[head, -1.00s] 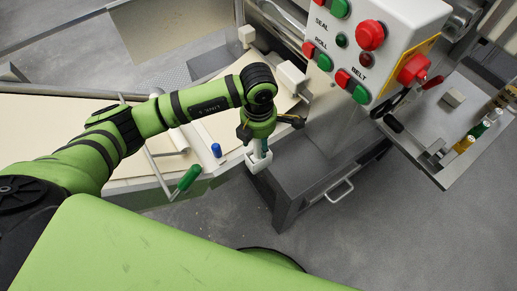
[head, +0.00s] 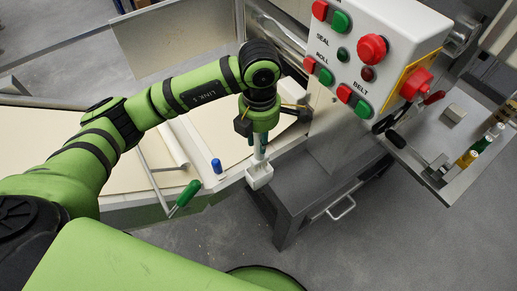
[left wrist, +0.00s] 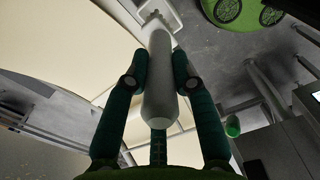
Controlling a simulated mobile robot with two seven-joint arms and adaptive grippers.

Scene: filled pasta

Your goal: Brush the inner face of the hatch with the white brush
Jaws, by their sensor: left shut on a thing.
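The white brush (head: 259,176) hangs from my left gripper (head: 262,145), head down, beside the machine's front edge. In the left wrist view the pale handle of the white brush (left wrist: 160,85) lies between the two green fingers of my left gripper (left wrist: 158,82), which are shut on it. The brush head is at the top of that view; its bristles cannot be made out. A framed, greyish panel (head: 175,42), which looks like the hatch, stands at the back left. The brush is well apart from it. My right gripper is not in view.
A control box (head: 385,50) with red and green buttons stands right of my gripper. A dark grey cabinet (head: 310,185) is below it. A green-handled tool (head: 185,196) and a blue-capped item (head: 217,166) are left of the brush. A side shelf (head: 475,150) holds small bottles.

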